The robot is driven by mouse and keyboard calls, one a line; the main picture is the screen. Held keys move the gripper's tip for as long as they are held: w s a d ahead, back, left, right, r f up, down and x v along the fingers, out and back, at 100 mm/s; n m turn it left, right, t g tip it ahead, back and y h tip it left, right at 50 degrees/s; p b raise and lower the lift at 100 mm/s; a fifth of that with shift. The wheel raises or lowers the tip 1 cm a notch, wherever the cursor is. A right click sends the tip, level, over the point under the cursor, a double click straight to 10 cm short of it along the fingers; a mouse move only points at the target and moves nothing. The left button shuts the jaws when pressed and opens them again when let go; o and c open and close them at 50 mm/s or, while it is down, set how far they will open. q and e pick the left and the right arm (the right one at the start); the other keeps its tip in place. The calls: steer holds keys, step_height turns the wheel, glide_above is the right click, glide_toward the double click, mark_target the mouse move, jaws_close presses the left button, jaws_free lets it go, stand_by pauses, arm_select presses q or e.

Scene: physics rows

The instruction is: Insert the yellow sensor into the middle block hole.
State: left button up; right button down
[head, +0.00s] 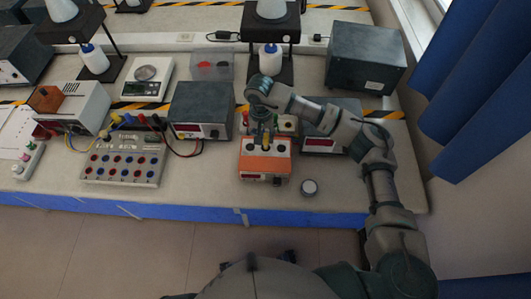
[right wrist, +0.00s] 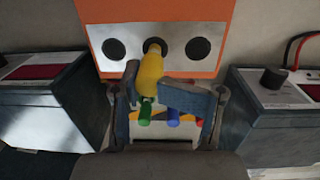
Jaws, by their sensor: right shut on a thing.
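The orange block (head: 264,167) stands near the table's front edge. In the right wrist view the orange block (right wrist: 215,22) shows a white face with three dark holes in a row. My right gripper (head: 263,133) is just over the block's far part. My left gripper is not in view.
Grey instrument boxes stand left (head: 201,108) and right (head: 333,134) of the block. A panel with coloured sockets (head: 124,162) and cables is at left.

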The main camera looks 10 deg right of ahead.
steer(key=shift+f+b, duration=0.75)
steer(key=shift+f, duration=0.2)
jaws_free()
stand_by(0.4)
steer(key=shift+r, duration=0.15)
steer(key=shift+r+p, duration=1.3)
steer(key=shift+r, duration=1.85)
